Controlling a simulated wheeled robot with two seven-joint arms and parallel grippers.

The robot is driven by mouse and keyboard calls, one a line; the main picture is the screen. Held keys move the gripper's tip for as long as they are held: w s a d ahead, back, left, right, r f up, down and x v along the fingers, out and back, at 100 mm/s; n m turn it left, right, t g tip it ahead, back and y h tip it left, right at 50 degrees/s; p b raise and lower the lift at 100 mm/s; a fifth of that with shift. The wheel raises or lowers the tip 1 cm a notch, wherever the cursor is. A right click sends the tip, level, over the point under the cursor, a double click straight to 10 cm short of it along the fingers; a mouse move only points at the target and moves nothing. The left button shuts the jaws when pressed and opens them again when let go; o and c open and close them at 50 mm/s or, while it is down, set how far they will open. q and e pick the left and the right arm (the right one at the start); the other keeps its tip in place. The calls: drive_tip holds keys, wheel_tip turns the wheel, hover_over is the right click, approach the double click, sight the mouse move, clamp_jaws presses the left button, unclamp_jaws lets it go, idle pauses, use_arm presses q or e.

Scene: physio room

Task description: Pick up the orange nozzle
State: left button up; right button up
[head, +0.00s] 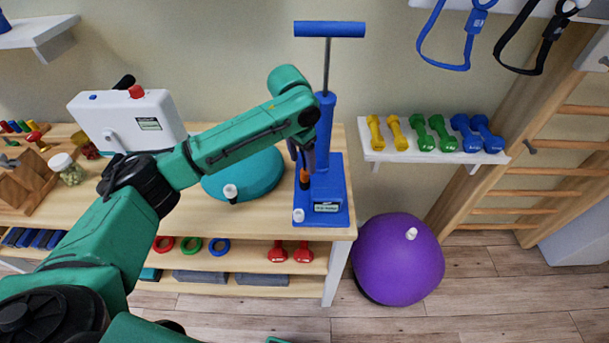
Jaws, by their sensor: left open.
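The orange nozzle (305,179) is a small upright piece at the left side of the blue floor pump (331,190), above its base. The pump stands at the right end of the wooden bench, with its T-handle raised. My left gripper (303,160) points down from the end of the green arm, directly over the nozzle. It is open, with its dark fingers close to the nozzle's upper part. The arm and fingers hide the nozzle's top, and I cannot tell whether they touch it. My right gripper is out of view.
A teal cushion (245,176) lies left of the pump, with a white-capped piece (230,192) in front. A white device (128,122) stands farther left. A wall shelf with several dumbbells (437,131) and a purple ball (397,262) are to the right.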

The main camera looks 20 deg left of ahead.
sight(304, 170)
use_arm(q)
drive_tip(key=f, duration=0.3)
drive_tip(key=w+f+p, duration=0.1)
drive_tip(key=f, duration=0.1)
drive_tip(key=shift+w+d+f, duration=0.15)
drive_tip(key=shift+f, duration=0.35)
clamp_jaws()
